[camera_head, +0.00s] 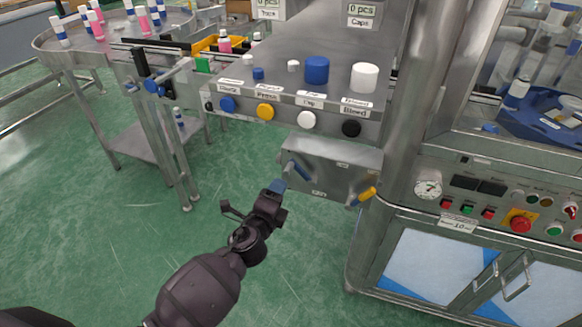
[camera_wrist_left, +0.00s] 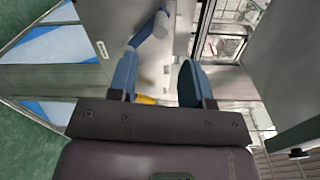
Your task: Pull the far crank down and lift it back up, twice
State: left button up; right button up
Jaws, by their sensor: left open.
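A grey metal box (camera_head: 330,168) under the machine's shelf carries two cranks. The blue-handled crank (camera_head: 297,169) is on the left, farther up in the head view. The yellow-handled crank (camera_head: 364,196) is at the lower right corner. My left gripper (camera_head: 277,187) is at the box's left end, close to the blue crank. In the left wrist view its two blue fingers (camera_wrist_left: 157,80) are apart, with the blue crank (camera_wrist_left: 148,38) just beyond their tips. I cannot tell whether they touch it. The yellow crank (camera_wrist_left: 146,99) shows partly behind the gripper. My right gripper is not in view.
Coloured knobs line the shelf edge above the box, among them a yellow one (camera_head: 266,111) and a black one (camera_head: 351,128). A control panel with a red button (camera_head: 521,224) is at the right. Green floor (camera_head: 110,230) lies open at the left.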

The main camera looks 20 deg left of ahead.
aim_at(292, 164)
pick_arm(q)
jog(key=w+m, duration=0.1)
jog(key=w, duration=0.2)
jog(key=w+m, duration=0.1)
jog(key=w, duration=0.3)
jog(key=w+m+b, duration=0.1)
jog(key=w, duration=0.2)
jog(key=shift+w+d+f+m, duration=0.1)
jog(key=shift+w+f+m, duration=0.05)
jog(key=shift+w+m, duration=0.2)
jog(key=shift+c, duration=0.4)
